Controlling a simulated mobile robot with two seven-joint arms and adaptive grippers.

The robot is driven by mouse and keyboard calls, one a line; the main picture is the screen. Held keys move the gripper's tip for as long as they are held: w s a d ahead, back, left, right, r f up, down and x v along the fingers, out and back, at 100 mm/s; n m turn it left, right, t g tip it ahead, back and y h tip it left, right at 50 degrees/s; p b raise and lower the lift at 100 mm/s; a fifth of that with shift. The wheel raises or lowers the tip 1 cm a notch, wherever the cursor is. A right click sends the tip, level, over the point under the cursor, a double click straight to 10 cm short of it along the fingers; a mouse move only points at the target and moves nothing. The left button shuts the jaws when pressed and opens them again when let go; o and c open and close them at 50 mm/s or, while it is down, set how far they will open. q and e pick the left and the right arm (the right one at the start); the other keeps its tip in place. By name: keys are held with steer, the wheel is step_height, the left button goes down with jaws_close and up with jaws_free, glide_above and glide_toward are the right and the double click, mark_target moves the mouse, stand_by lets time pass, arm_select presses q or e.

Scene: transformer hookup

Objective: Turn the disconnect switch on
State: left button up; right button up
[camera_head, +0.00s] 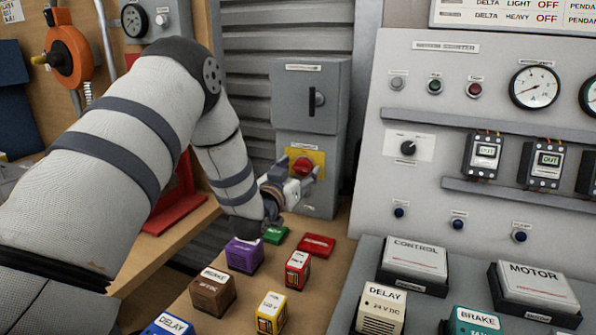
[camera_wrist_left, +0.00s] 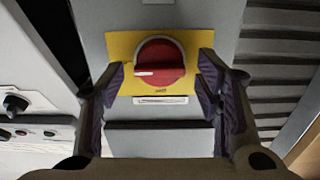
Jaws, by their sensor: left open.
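The disconnect switch is a red rotary knob (camera_head: 303,166) on a yellow plate (camera_head: 318,158), on the lower part of a grey wall box (camera_head: 285,110). In the left wrist view the red knob (camera_wrist_left: 160,62) faces me, with a white pointer mark lying roughly level toward the picture's left. My left gripper (camera_head: 290,183) is just in front of the knob. Its two open fingers (camera_wrist_left: 160,85) stand on either side of the knob, with gaps visible and no clear contact. My right gripper is not in view.
Coloured blocks, including a purple one (camera_head: 244,254), a brown one (camera_head: 212,291) and a red one (camera_head: 297,268), stand on the wooden bench below my left arm. A grey meter panel (camera_head: 470,60) rises at the right. An orange reel (camera_head: 70,57) hangs at the left.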

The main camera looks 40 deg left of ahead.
arm_select(q)
steer(key=v, duration=1.2)
